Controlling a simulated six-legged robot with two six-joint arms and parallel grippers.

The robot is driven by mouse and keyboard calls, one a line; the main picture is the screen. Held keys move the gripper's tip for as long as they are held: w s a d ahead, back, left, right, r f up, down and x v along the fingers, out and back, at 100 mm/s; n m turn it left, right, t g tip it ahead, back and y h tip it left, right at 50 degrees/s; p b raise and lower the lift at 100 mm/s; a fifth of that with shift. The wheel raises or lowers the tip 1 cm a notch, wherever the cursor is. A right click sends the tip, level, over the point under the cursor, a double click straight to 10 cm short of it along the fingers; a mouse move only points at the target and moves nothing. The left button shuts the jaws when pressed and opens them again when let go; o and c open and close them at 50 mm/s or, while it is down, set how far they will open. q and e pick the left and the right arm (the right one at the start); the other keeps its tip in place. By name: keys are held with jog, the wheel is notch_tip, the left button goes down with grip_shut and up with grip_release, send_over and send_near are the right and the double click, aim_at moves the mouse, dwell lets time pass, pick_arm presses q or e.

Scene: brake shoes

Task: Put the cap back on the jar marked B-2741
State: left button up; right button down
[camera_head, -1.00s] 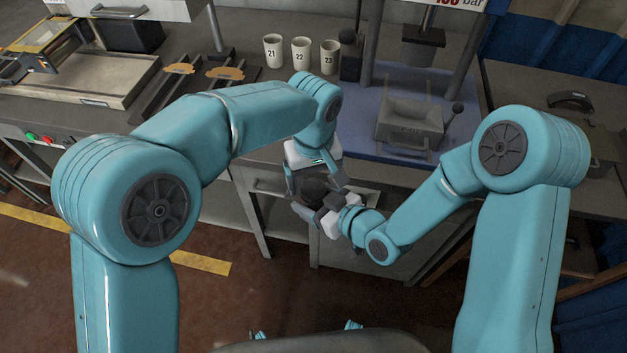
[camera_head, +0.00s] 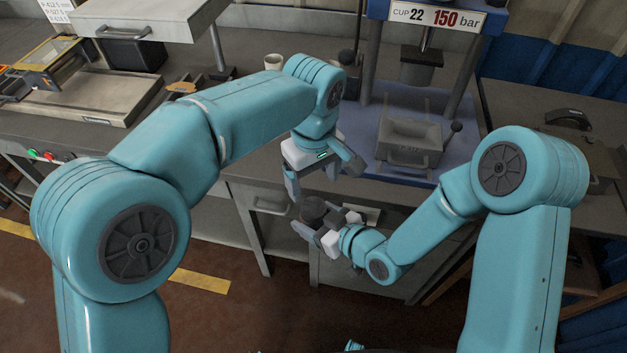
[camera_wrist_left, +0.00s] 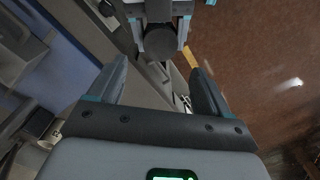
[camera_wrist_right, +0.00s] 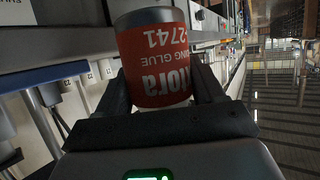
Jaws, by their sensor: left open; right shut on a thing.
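The jar (camera_wrist_right: 153,55) has a red label reading "2741" and "GLUE" in the right wrist view. My right gripper (camera_wrist_right: 160,82) is shut on it, one finger on each side. No separate cap is visible.
A press (camera_head: 412,145) on a blue base stands behind the grippers, under a sign reading "CUP 22 150 bar". One white cup (camera_head: 274,62) shows behind my left arm.

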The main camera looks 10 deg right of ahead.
aim_at(313, 207)
pick_arm(q)
jog(key=shift+f, duration=0.1)
jog(key=shift+f, duration=4)
jog(key=c, duration=1.1)
jog(key=shift+o, duration=0.2)
jog(key=m, duration=0.3)
jog(key=o, duration=1.2)
jog(key=shift+c, duration=0.2)
